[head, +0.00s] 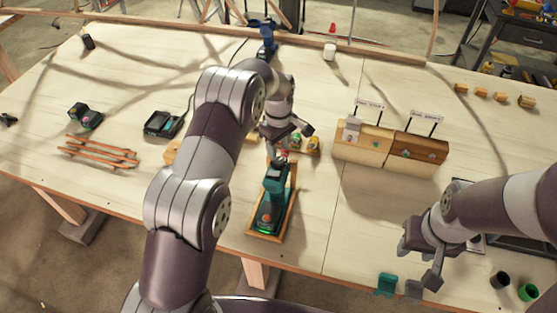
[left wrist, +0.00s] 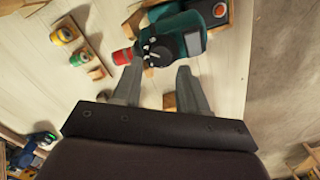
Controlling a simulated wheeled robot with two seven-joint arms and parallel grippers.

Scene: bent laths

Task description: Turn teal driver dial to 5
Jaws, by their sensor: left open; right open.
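The teal driver (head: 274,180) stands in a wooden cradle (head: 287,213) at the front middle of the table, with a green light at its base. In the left wrist view the teal driver (left wrist: 186,35) shows its dark dial (left wrist: 158,53) with white marks and a red collar (left wrist: 122,57). The dial number cannot be read. My left gripper (head: 287,137) is open above the driver's top; in the wrist view its fingers (left wrist: 160,72) lie on either side of the dial, apparently not closed on it. My right gripper (head: 424,270) is open and empty at the front right.
Wooden blocks with signs (head: 390,145) stand right of the driver. A charger (head: 162,124) and bent laths (head: 98,152) lie left. Cups (head: 528,292) and a teal holder (head: 387,284) are near my right gripper.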

